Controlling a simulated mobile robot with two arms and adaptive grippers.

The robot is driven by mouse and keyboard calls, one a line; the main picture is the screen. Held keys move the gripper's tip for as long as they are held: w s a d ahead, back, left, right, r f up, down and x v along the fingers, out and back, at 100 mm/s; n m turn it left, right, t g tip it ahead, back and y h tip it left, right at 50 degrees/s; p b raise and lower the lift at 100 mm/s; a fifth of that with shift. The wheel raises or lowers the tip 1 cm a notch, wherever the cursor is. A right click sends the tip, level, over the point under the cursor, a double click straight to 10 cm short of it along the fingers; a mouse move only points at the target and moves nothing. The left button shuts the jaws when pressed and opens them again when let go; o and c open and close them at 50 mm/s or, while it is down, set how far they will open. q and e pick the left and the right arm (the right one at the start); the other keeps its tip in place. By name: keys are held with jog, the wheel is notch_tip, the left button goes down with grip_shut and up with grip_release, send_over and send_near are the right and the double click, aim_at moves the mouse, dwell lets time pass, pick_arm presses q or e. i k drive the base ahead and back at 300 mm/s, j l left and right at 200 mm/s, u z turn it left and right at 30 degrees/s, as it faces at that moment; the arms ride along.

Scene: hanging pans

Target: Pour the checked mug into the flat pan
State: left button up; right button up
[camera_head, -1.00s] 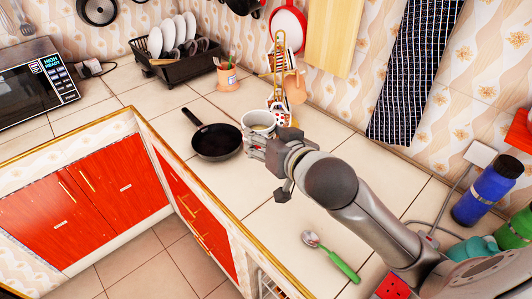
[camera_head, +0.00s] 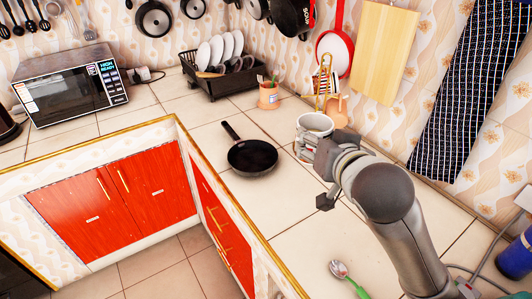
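A whitish-grey mug (camera_head: 313,124) is upright at the fingers of my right gripper (camera_head: 318,150) on the tiled counter side. Its pattern is too small to make out. The gripper appears closed on the mug's near side, and its fingers are partly hidden by the wrist. The mug seems to be a little above the counter. The flat black pan (camera_head: 252,158) rests on the counter to the left of the mug, its handle pointing to the back left. The pan looks empty. My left gripper is out of view.
A wooden utensil holder (camera_head: 337,109) and an orange pot (camera_head: 268,97) stand behind the mug. A dish rack (camera_head: 216,84) stands at the back. Counter between pan and spoon is clear.

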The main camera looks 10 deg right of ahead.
aim_at(248, 158)
jog(key=i+j+z, duration=0.2)
jog(key=z, duration=0.2)
jog(key=i+j+z, duration=0.1)
jog(key=j+z, duration=0.3)
jog(key=i+j, duration=0.15)
jog(key=j, duration=0.35)
jog(key=i+j+z, duration=0.15)
jog(key=j, duration=0.35)
jog(key=i+j, duration=0.1)
jog(key=j, duration=0.4)
jog(key=i+j+z, duration=0.15)
jog(key=j, duration=0.35)
